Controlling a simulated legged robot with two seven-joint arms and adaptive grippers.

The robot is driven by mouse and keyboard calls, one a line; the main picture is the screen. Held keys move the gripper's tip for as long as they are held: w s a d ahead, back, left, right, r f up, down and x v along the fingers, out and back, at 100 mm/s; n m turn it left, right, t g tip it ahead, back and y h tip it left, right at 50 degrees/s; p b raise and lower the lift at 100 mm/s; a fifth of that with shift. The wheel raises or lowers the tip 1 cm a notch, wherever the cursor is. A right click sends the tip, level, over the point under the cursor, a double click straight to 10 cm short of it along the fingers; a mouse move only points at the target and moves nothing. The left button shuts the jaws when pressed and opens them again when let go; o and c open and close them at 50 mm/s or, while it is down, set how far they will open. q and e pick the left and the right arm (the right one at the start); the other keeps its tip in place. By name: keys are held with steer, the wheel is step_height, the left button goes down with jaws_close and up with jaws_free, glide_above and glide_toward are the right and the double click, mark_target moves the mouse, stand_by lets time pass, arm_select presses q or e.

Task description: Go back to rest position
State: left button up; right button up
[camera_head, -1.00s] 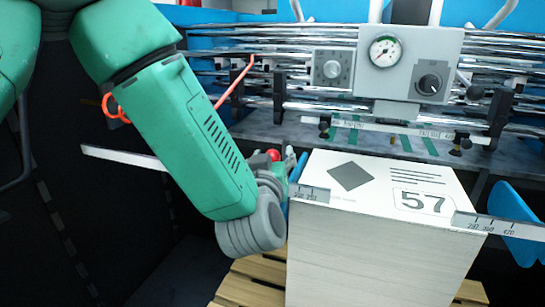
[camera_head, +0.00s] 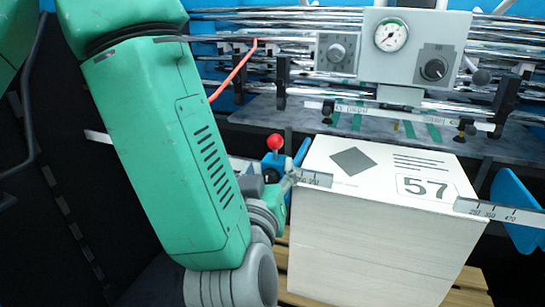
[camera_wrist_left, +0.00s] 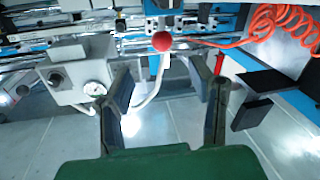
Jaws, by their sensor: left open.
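My left arm (camera_head: 175,150) comes in from the upper left in the head view and bends at a grey joint near the bottom. My left gripper is mostly hidden behind that arm there, beside the left edge of the white stack. In the left wrist view, my left gripper (camera_wrist_left: 165,95) is open, its two dark fingers spread apart with nothing between them. It points toward the machine's rolls. A red ball knob (camera_wrist_left: 161,42) shows beyond the fingers; it also shows in the head view (camera_head: 275,142). My right gripper is not in view.
A white stack marked 57 (camera_head: 385,240) stands on a wooden pallet (camera_head: 452,298). Metal rulers (camera_head: 500,211) reach its sides. Behind it is the machine with chrome rolls and a gauge panel (camera_head: 414,48). An orange coiled hose (camera_wrist_left: 285,20) hangs at upper right in the wrist view.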

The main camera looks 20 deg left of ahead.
arm_select(q)
steer(key=shift+s, duration=0.4)
steer(key=s+a+f+m+g+h+b, duration=0.1)
steer(key=s+a+f+g+b, duration=0.15)
steer(key=f, duration=0.75)
steer(key=s+a+f+m+g+h+b, duration=0.1)
steer(key=f+g, duration=0.2)
steer(key=f, duration=0.7)
steer(key=s+a+f+m+g+h+b, duration=0.1)
steer(key=f+g+b, duration=0.15)
steer(key=f, duration=0.75)
steer(key=s+a+f+g+b, duration=0.2)
steer(key=s+a+f+g, duration=0.2)
steer(key=s+f, duration=0.5)
steer(key=s+a+f+m+g+b, duration=0.1)
steer(key=s+a+f+g, duration=0.4)
steer(key=s+f, duration=0.5)
steer(key=shift+s+a+f+m+b, duration=0.2)
steer(key=shift+s+m+b, duration=0.1)
steer(key=shift+s+b, duration=0.35)
steer(key=shift+w+d, duration=0.1)
steer(key=shift+c, duration=0.2)
